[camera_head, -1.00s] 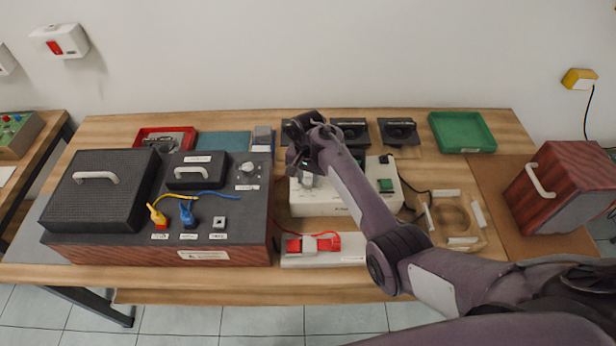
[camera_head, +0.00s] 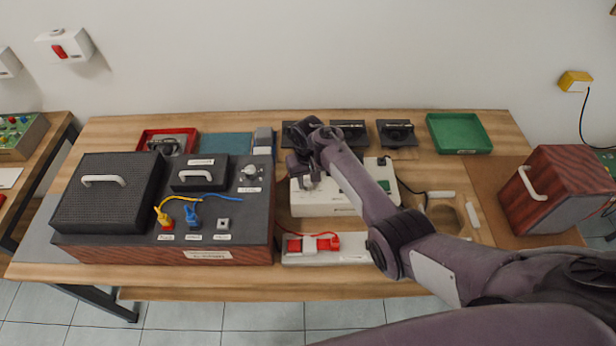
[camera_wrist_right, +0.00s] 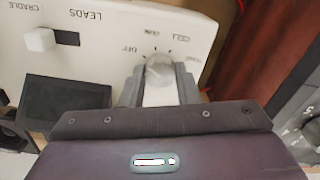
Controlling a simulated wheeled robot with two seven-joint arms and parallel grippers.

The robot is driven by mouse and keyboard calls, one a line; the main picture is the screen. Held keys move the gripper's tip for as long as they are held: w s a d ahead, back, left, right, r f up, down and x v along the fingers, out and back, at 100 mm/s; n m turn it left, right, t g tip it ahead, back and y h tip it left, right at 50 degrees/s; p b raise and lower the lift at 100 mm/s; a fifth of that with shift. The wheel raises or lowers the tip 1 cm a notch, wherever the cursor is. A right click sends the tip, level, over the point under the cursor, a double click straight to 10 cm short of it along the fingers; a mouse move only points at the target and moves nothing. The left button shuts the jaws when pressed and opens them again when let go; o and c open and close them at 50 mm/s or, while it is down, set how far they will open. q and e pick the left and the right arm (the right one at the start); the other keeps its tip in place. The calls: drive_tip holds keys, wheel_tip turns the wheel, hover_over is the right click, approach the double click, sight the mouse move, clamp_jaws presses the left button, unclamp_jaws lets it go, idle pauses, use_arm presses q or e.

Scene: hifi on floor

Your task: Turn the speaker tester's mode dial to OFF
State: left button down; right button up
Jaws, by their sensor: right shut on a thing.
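The speaker tester (camera_head: 340,205) is a pale box on the table, in the middle of the head view. My right gripper (camera_head: 308,181) is over its left part, pointing down. In the right wrist view, the tester's panel (camera_wrist_right: 105,45) shows upside down, and my right gripper (camera_wrist_right: 160,90) is shut on the grey round mode dial (camera_wrist_right: 159,69), one finger on each side. The labels OFF (camera_wrist_right: 129,50) and CELL lie around the dial's far side. I cannot tell which mark the dial points to. My left gripper is not in view.
A dark wood-sided unit (camera_head: 130,248) with plugs stands left of the tester. A strip with red parts (camera_head: 350,257) lies in front of it. A wooden speaker (camera_head: 560,190) and a green tray (camera_head: 460,133) are to the right. A white slider (camera_wrist_right: 40,39) is by the LEADS label.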

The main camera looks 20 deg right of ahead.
sight(308, 183)
drive_tip(key=shift+n, duration=0.7)
drive_tip(key=o, duration=1)
drive_tip(key=shift+r, duration=0.1)
wheel_tip(308, 183, up, 8)
drive_tip(key=shift+f, duration=0.2)
